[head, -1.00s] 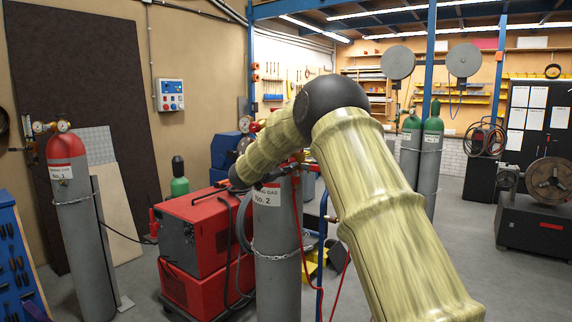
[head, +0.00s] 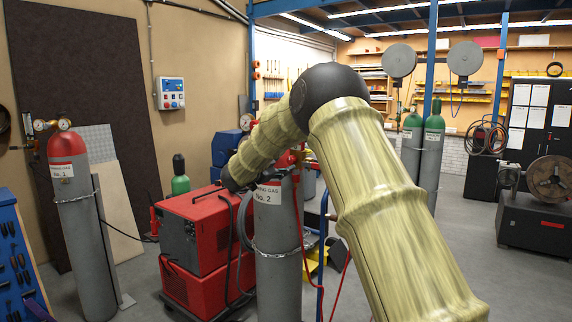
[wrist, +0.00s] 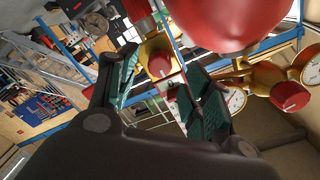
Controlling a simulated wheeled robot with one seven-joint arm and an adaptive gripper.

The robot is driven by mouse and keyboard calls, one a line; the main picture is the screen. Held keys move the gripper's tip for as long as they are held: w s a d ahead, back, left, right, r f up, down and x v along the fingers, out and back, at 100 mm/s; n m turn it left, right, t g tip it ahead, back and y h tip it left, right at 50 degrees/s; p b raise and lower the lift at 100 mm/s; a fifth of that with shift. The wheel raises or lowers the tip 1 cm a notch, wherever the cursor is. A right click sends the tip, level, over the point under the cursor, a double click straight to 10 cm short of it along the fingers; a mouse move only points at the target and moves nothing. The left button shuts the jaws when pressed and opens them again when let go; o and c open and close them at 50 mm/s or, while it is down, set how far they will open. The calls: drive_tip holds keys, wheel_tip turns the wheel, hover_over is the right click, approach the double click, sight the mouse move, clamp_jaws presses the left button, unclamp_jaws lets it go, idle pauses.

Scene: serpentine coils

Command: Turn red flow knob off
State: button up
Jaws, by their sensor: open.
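A red knob (wrist: 160,64) on a brass fitting shows in the wrist view between the two fingers of my gripper (wrist: 165,88), beyond their tips. The gripper is open, with teal ridged pads, and I see no contact with the knob. A second red knob (wrist: 290,95) sits on the brass regulator at right, outside the fingers. I cannot tell which one is the flow knob. In the head view my arm covers the regulator on the No. 2 gas cylinder (head: 277,245), and my fingers are hidden.
In the wrist view a rounded red cylinder top (wrist: 225,18) is close above the fingers. A white gauge (wrist: 312,68) is at right. A red welding machine (head: 200,240) stands left of the No. 2 cylinder. The No. 1 cylinder (head: 78,230) is farther left.

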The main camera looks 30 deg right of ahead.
drive_tip(key=v, duration=0.8)
drive_tip(key=shift+a, duration=0.4)
drive_tip(key=shift+s, duration=0.1)
